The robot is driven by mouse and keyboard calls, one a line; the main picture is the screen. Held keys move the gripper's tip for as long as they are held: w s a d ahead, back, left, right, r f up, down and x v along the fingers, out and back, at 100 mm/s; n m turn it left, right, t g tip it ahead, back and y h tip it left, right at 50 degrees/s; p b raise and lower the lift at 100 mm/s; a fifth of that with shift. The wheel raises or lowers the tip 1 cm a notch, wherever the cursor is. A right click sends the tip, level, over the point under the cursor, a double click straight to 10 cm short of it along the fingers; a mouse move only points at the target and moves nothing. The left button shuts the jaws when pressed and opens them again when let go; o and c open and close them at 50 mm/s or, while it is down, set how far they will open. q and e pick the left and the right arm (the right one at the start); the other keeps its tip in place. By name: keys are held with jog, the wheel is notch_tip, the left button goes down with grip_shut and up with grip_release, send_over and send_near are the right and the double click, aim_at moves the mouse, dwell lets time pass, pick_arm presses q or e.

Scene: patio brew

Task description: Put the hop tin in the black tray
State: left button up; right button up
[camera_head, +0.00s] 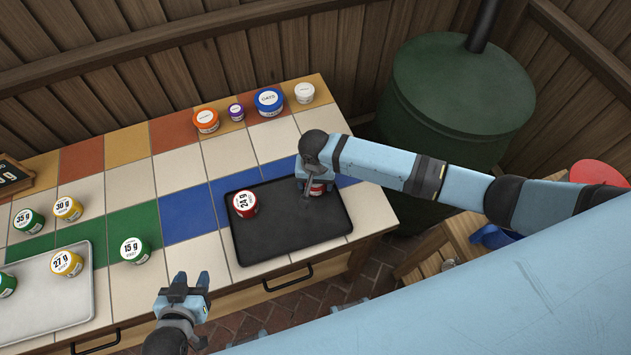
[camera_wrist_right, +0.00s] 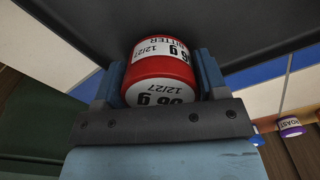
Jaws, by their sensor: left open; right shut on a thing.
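The black tray (camera_head: 290,241) lies on the tiled counter. A red and white tin marked 24 g (camera_head: 245,204) stands in its left part. My right gripper (camera_head: 317,186) is at the tray's back right corner, shut on another red and white tin (camera_head: 317,188). In the right wrist view this tin (camera_wrist_right: 161,72) sits between the two fingers, its label showing BITTER and 12/27. The arm partly hides it in the head view; whether it touches the tray floor I cannot tell. My left gripper (camera_head: 188,284) is open and empty, near the counter's front edge.
A silver tray (camera_head: 70,305) is at the left, with green and yellow tins (camera_head: 134,250) on and around it. Orange, purple, blue and white tubs (camera_head: 268,101) line the back. A green barrel (camera_head: 455,90) stands right of the counter. The black tray's middle is clear.

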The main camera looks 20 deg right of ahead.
jog(key=shift+f, duration=0.35)
jog(key=shift+f, duration=0.15)
jog(key=o, duration=0.7)
jog(key=shift+c, duration=0.2)
